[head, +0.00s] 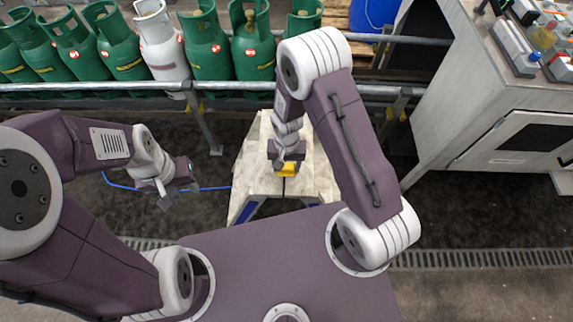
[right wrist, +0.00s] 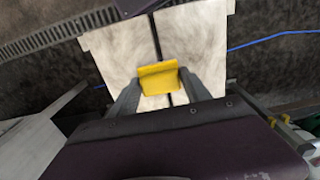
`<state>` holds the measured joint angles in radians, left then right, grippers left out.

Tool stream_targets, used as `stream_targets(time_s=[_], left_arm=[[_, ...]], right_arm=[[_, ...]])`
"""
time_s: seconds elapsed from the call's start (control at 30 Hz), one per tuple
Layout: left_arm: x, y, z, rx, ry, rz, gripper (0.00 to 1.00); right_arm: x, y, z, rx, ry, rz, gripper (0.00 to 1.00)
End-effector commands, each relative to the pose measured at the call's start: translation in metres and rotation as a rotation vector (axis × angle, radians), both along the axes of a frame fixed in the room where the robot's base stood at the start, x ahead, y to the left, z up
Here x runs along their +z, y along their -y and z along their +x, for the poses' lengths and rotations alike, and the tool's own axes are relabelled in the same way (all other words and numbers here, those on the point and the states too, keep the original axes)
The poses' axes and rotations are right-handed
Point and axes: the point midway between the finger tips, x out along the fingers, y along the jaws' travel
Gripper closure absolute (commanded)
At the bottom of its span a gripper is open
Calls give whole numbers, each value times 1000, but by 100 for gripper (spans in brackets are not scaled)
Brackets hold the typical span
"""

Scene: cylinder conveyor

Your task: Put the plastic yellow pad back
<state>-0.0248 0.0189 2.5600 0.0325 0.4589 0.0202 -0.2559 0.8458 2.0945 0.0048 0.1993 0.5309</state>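The plastic yellow pad (head: 288,169) is over the pale table (head: 252,178), just below my right gripper (head: 287,166). In the right wrist view the pad (right wrist: 158,78) lies between the two grey fingers of my right gripper (right wrist: 160,80), which meet its left and right edges. The gripper looks shut on it. I cannot tell whether the pad touches the table top. My left gripper (head: 179,196) is open and empty, off to the left of the table over the dark floor.
Green gas cylinders (head: 207,45) and a white one (head: 162,42) stand behind a metal rail (head: 225,87) at the back. A grey cabinet (head: 490,120) with equipment on top stands at the right. A blue hose (head: 120,186) lies on the floor left of the table.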

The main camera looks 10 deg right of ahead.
Motion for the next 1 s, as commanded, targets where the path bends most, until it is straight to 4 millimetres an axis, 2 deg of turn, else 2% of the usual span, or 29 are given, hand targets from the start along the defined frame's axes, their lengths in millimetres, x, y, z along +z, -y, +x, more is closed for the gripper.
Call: stream_targets(time_s=[0.03,0.07,0.1,0.37,0.47,0.8,1.0], left_arm=[[0,0,0,0,0,0,64],[0,0,0,0,0,0,64],[0,0,0,0,0,0,64],[0,0,0,0,0,0,64],[4,0,0,0,0,0,64],[22,0,0,0,0,0,64],[25,0,0,0,0,0,64]], right_arm=[[0,0,0,0,0,0,33],[0,0,0,0,0,0,25],[0,0,0,0,0,0,23],[1,0,0,0,0,0,23],[10,0,1,0,3,1,23],[94,0,1,0,6,2,23],[120,0,0,0,2,0,23]])
